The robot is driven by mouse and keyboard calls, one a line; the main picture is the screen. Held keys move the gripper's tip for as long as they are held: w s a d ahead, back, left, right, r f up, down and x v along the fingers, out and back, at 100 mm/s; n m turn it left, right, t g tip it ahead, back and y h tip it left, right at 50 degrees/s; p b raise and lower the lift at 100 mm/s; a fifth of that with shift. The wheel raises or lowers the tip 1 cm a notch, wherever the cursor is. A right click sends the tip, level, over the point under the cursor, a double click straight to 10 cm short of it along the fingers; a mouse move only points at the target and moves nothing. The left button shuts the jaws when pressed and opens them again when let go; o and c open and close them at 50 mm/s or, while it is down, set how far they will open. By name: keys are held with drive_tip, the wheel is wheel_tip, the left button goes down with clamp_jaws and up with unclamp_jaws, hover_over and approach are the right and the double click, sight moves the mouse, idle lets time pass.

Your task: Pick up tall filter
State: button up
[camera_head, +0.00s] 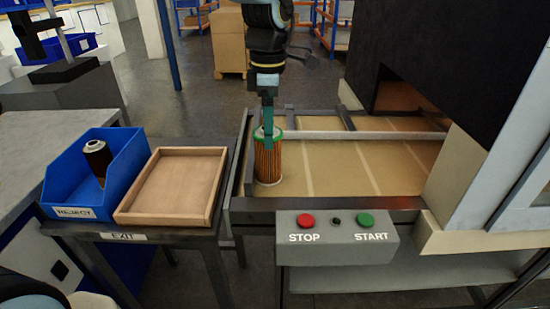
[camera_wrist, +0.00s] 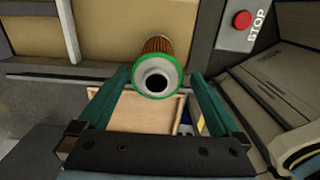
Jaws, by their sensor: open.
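The tall filter (camera_head: 268,163) stands upright on the left end of the conveyor in the head view. It has a brown pleated body and a green rim on top. My gripper (camera_head: 268,125) is above it, pointing down, with its fingers at about the height of the green rim. In the wrist view the filter (camera_wrist: 158,72) shows its green and white ring with a dark central hole, near the tips of my open gripper (camera_wrist: 158,85). The jaws are apart and nothing is clamped. I cannot tell whether a finger touches the rim.
A blue reject bin (camera_head: 128,163) holding a dark, short cartridge (camera_head: 97,158) and an empty wooden tray (camera_head: 190,216) stand left of the conveyor (camera_head: 340,165). A metal rail (camera_head: 360,135) crosses behind the filter. The STOP/START panel (camera_head: 337,240) is in front.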

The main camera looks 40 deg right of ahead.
sight(267, 154)
drive_tip(key=f+p, duration=0.1)
drive_tip(key=f, duration=0.4)
drive_tip(key=f+p, duration=0.1)
drive_tip(key=f, duration=0.2)
drive_tip(key=shift+w+a+p, duration=0.1)
drive_tip(key=shift+w+p, duration=0.2)
drive_tip(key=shift+p, duration=0.05)
drive_tip(key=shift+c, duration=0.4)
drive_tip(key=c, duration=1.2)
